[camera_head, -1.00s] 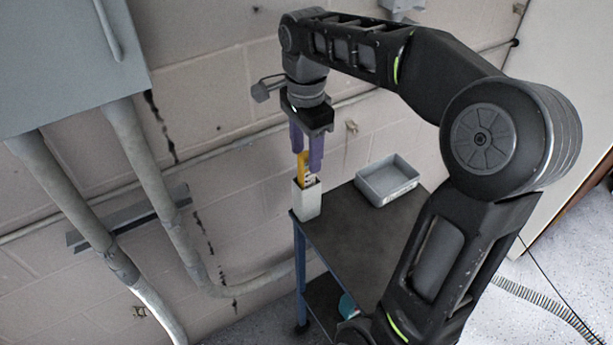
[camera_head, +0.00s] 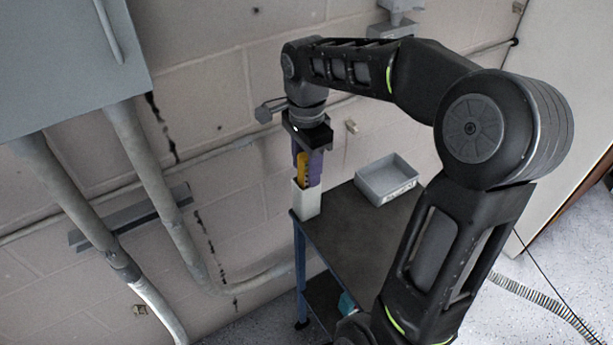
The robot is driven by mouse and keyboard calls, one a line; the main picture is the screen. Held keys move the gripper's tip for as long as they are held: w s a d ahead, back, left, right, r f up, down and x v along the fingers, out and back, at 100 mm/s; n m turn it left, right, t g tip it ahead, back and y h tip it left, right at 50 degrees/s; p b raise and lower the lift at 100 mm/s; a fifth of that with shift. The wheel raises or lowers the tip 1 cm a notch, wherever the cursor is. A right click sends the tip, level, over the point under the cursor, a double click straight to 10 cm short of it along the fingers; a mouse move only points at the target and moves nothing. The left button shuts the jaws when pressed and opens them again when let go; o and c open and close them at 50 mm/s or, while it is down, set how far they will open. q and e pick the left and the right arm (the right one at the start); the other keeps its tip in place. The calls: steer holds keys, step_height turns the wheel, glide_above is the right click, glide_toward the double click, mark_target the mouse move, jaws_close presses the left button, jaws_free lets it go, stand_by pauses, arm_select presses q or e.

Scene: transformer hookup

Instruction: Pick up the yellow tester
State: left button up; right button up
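The yellow tester (camera_head: 302,171) stands upright in a white holder (camera_head: 307,202) at the back left corner of the dark-topped cart. Only its upper part shows above the holder's rim. My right gripper (camera_head: 308,173) points straight down over the holder, with its purple fingers on either side of the tester. The fingertips are down near the holder's rim. The fingers look apart, but I cannot tell whether they touch the tester. My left gripper is not in view.
A grey open tray (camera_head: 386,180) sits on the cart top (camera_head: 362,227), right of the holder. Grey pipes (camera_head: 165,190) run down the wall at left from a grey cabinet (camera_head: 65,60). The middle of the cart top is clear.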

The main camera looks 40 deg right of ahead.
jaws_close()
steer(key=shift+r, duration=0.1)
stand_by(0.6)
steer(key=shift+s+r+b, duration=0.15)
steer(key=shift+r+b, duration=0.25)
step_height(320, 180, up, 5)
steer(key=shift+f, duration=0.1)
step_height(320, 180, up, 6)
steer(key=p, duration=0.5)
steer(key=shift+r, duration=0.2)
steer(key=s+a+p, duration=0.2)
steer(key=s, duration=1.7)
steer(key=shift+s+f, duration=0.3)
steer(key=shift+a, duration=0.1)
